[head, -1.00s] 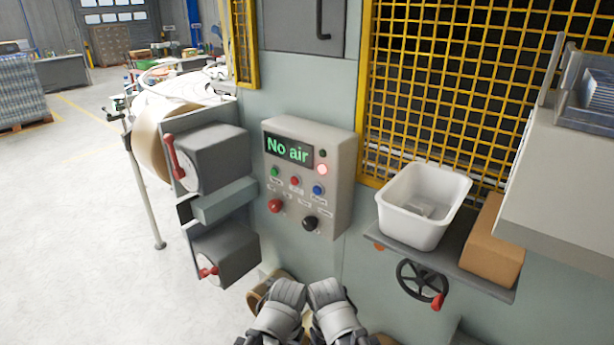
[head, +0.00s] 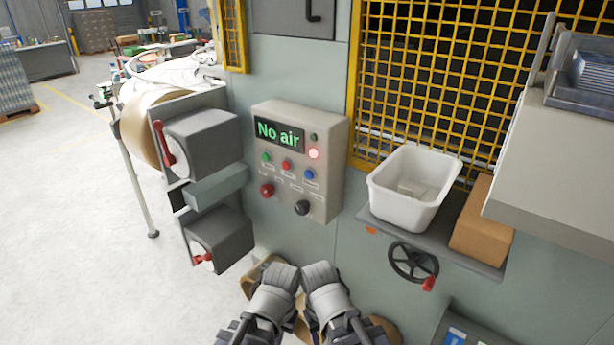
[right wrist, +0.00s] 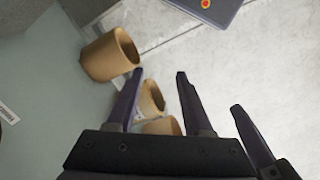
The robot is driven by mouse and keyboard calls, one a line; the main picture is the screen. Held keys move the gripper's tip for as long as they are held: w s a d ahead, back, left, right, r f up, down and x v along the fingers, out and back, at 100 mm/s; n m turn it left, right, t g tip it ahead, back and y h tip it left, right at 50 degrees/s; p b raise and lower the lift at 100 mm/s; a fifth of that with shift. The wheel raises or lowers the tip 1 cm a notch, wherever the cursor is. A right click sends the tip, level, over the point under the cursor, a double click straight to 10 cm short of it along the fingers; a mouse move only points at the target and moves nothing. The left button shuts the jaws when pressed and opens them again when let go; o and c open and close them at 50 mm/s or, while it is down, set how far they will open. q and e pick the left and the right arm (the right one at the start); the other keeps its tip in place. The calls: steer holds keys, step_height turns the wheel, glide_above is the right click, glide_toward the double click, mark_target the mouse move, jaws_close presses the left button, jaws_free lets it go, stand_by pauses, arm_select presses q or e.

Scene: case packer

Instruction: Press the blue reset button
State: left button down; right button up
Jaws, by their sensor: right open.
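The blue button (head: 309,174) is on the right of the button row on the beige control panel (head: 333,160). Left of it are a red button (head: 286,165) and a green button (head: 265,156). The green display (head: 278,134) reads "No air", and a red lamp (head: 313,153) is lit. My left arm's end (head: 279,280) and my right arm's end (head: 320,278) are side by side, below and apart from the panel. Their fingertips are hidden in the head view. In the right wrist view my right gripper (right wrist: 160,75) is open with nothing between its fingers.
A shelf (head: 478,256) right of the panel holds a white bin (head: 398,207) and a cardboard box (head: 484,225). A handwheel (head: 413,262) sits below. Grey boxes with red handles (head: 213,143) stick out left of the panel. Brown rolls (right wrist: 108,56) lie low near my gripper.

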jaws_close()
stand_by(1.3)
